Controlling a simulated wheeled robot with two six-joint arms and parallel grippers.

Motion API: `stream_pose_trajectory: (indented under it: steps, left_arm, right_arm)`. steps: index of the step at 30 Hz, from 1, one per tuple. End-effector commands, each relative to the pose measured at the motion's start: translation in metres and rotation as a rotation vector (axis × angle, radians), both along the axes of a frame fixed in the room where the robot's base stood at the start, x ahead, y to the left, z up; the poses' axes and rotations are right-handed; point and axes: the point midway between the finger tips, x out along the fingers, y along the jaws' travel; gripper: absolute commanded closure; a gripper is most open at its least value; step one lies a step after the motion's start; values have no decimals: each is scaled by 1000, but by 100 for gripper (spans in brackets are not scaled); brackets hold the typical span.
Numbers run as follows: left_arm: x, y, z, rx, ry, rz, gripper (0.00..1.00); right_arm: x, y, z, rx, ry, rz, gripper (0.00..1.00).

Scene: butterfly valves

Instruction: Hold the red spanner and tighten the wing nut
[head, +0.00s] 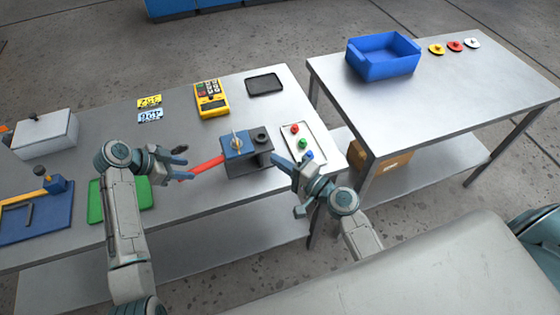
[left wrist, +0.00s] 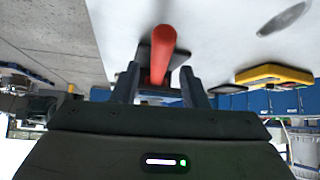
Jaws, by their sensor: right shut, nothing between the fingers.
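The red spanner (head: 208,165) reaches leftward from the blue and grey valve block (head: 246,157) on the left table. A small gold-coloured wing nut (head: 237,141) stands on top of the block's blue part. My left gripper (head: 184,164) is at the spanner's free end with its fingers spread. In the left wrist view the red handle (left wrist: 162,55) lies between the two fingers (left wrist: 160,85), with gaps showing on both sides. My right gripper (head: 283,163) is shut and empty, just right of the block's front corner. The spanner's far end is hidden at the block.
A yellow device (head: 211,99) and a black tray (head: 264,85) lie farther back. A green mat (head: 133,212) is under my left arm. The second table holds a blue bin (head: 383,58).

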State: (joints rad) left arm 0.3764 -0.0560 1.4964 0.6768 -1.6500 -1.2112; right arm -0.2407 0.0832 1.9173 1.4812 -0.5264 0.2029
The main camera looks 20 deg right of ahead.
Motion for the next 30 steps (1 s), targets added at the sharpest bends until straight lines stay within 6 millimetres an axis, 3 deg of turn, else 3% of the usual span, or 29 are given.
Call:
stream_pose_trajectory:
  steps: [14,30]
  left_arm:
    - [0,0,41,0,1,-1,60]
    - [0,0,41,0,1,-1,60]
  right_arm:
    - [0,0,35,0,0,0,100]
    - [0,0,35,0,0,0,100]
